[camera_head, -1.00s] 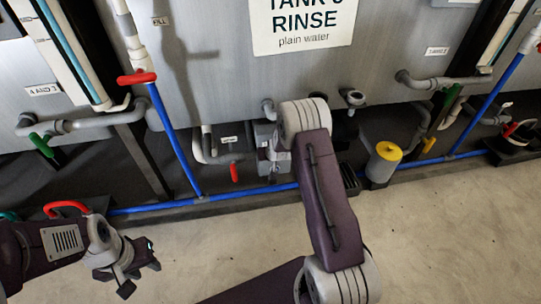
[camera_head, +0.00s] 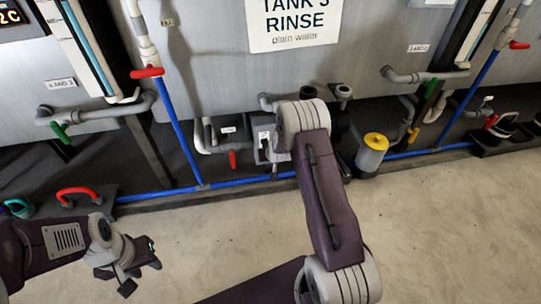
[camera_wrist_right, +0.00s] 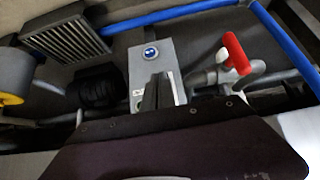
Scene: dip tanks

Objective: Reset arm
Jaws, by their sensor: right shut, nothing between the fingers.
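My right arm (camera_head: 325,195) reaches up the middle of the head view, its elbow bent towards the tank's lower pipes. Its gripper is hidden there behind the arm. In the right wrist view the right gripper (camera_wrist_right: 158,92) is shut and empty, its dark fingers together in front of a grey box with a round blue mark (camera_wrist_right: 150,54). I cannot tell how far apart they are. My left gripper (camera_head: 143,272) is at the lower left of the head view, over bare floor, with its fingertips apart and nothing visible between them.
The rinse tank (camera_head: 220,70) stands ahead with its sign (camera_head: 296,22). Below it run a blue pipe (camera_head: 240,183), a red-handled valve (camera_head: 233,160) and a yellow-capped canister (camera_head: 372,153). A red handle (camera_head: 78,191) lies near my left arm. The concrete floor (camera_head: 450,235) at right is clear.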

